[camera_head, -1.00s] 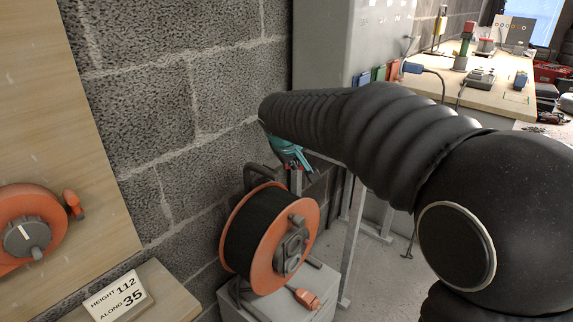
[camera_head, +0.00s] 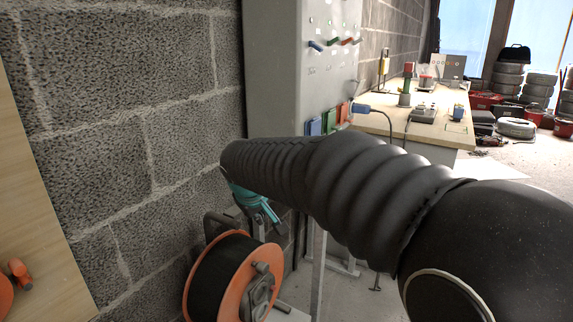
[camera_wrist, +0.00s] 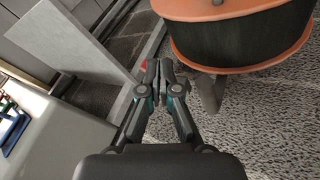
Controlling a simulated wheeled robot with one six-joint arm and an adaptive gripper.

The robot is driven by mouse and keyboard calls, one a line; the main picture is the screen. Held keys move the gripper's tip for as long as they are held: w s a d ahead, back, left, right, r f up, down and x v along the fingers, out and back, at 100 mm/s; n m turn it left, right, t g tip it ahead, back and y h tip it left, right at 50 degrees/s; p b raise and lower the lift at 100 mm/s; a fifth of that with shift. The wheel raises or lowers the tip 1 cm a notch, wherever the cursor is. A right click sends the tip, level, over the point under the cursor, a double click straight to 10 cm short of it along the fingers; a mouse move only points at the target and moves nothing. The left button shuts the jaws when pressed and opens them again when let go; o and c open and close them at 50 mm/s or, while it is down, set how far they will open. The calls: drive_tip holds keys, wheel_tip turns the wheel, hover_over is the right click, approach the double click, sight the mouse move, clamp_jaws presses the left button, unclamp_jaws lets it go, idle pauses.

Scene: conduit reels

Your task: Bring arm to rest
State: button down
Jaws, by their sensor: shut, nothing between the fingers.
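My arm, in a black ribbed sleeve, reaches across the head view from the lower right toward the block wall. The teal and dark tip of my gripper (camera_head: 258,207) shows below the sleeve's end, above the orange-rimmed reel. In the wrist view my gripper (camera_wrist: 166,66) has its two fingers together with nothing between them. The reel, with orange flanges and a black drum (camera_head: 208,285), stands low beside the wall. It also shows in the wrist view (camera_wrist: 238,45), at the upper right and apart from the fingers as far as I can tell.
A grey cabinet (camera_head: 272,70) with coloured levers stands against the wall ahead. A wooden workbench (camera_head: 440,131) with devices on it is beyond. Tyres (camera_head: 508,78) are stacked at the back right. A wooden panel (camera_head: 30,215) is at the left edge.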

drive_tip(key=s+d+f+m, duration=0.3)
drive_tip(key=s+d+m, duration=0.5)
drive_tip(key=s+d, duration=1.8)
drive_tip(key=shift+s+m+g, duration=0.4)
drive_tip(key=shift+s, duration=0.7)
